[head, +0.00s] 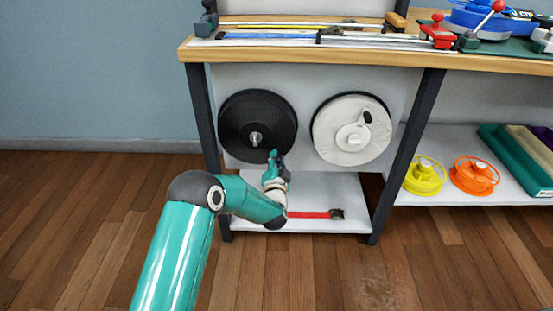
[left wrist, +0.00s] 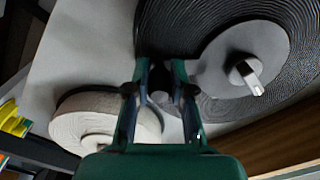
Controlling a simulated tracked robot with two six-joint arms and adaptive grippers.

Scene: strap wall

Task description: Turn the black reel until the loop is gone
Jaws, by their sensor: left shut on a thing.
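The black reel (head: 258,125) hangs on the white panel under the bench top, with a metal hub at its middle. It also fills the top right of the left wrist view (left wrist: 285,30). My left gripper (head: 275,157) is at the reel's lower right edge. In the left wrist view its two fingers (left wrist: 160,80) are shut on a small dark knob at the reel's rim; the fingers partly hide it. I cannot make out a strap loop in either view. My right gripper is not in view.
A white reel (head: 335,140) hangs close to the right of the black one. Below, a red strap (head: 308,214) with a dark buckle (head: 338,213) lies on the low shelf (head: 330,190). Dark bench legs (head: 207,145) stand on both sides.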

